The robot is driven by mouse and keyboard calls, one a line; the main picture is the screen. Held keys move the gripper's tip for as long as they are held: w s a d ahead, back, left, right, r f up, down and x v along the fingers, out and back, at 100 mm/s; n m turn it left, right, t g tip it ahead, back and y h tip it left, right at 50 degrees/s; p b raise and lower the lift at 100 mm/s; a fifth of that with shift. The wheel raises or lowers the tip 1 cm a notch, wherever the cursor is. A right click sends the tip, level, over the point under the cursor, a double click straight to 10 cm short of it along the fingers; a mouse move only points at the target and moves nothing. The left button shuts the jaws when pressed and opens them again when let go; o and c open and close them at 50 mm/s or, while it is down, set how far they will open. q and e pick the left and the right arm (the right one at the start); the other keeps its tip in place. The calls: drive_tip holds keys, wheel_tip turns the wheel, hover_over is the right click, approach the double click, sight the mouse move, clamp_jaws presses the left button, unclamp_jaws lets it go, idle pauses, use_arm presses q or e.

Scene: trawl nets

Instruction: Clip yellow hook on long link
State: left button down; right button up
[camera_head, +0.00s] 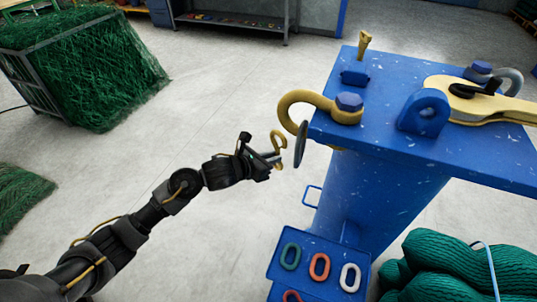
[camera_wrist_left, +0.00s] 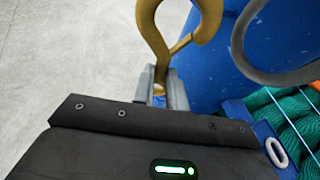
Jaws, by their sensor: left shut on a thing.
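My left gripper (camera_head: 270,160) is shut on the yellow hook (camera_head: 281,140), which stands up from the fingertips. In the left wrist view the hook (camera_wrist_left: 157,35) rises between the two finger pads (camera_wrist_left: 165,92), and its top is cut off. The long link (camera_head: 301,145) is a grey oval that hangs from a thick yellow eye (camera_head: 292,98) at the blue stand's left edge. In the head view the link is just right of the hook, with a small gap between them. The link (camera_wrist_left: 239,45) also shows right of the hook in the wrist view. My right gripper is not in view.
The blue stand (camera_head: 390,160) fills the right side, with bolts and a yellow-cream fitting (camera_head: 480,107) on top. Below, a blue tray (camera_head: 304,265) holds coloured links. Green netting (camera_head: 450,265) lies at lower right.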

use_arm(q)
drive_tip(key=shift+s+d+r+p, duration=0.15)
drive_tip(key=shift+s+d+p, duration=0.15)
drive_tip(key=shift+s+d, duration=0.85)
drive_tip(key=shift+s+d+b, duration=0.4)
drive_tip(key=shift+s+d, duration=0.35)
drive_tip(key=shift+d, duration=0.1)
drive_tip(key=shift+s+d, duration=0.1)
drive_tip(key=shift+r+b, duration=0.1)
drive_tip(key=shift+b, duration=0.3)
idle(0.6)
drive_tip(key=shift+s+d+f+b, duration=0.25)
drive_tip(key=shift+s+d+b, duration=0.25)
drive_tip(key=shift+b, duration=0.1)
idle(0.7)
drive_tip(key=shift+s+f+b, duration=0.1)
drive_tip(key=shift+f+b, duration=0.2)
drive_tip(key=shift+b, duration=0.1)
